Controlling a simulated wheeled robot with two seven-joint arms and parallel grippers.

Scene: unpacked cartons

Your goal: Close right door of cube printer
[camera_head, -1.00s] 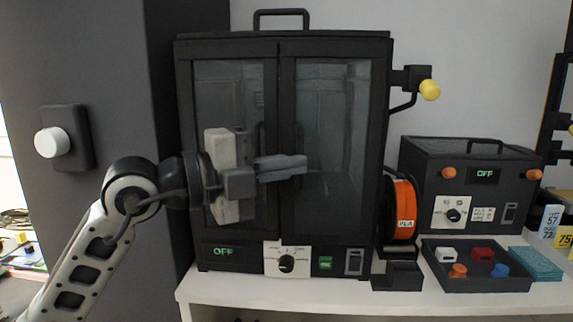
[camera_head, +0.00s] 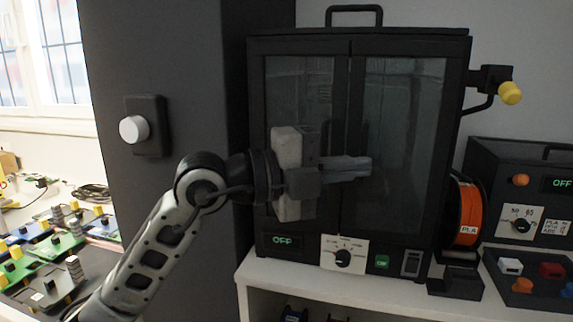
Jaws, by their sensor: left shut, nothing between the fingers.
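The cube printer (camera_head: 350,42) is a tall black cabinet with two glazed doors on a white shelf. Its right door (camera_head: 399,145) and left door (camera_head: 350,215) both look flush with the front frame. My left gripper (camera_head: 368,168) is in front of the doors, its fingers together, empty and pointing right across the seam onto the right door's glass. I cannot tell whether the fingers touch the door. The gripper and its wrist hide part of the left door. My right gripper is not in view.
A dial (camera_head: 343,257) and an "OFF" display (camera_head: 282,241) sit below the doors. An orange spool (camera_head: 470,213) and a smaller black box (camera_head: 515,185) stand to the right. A grey column with a white knob (camera_head: 133,129) is at left. Small boards cover a table at far left.

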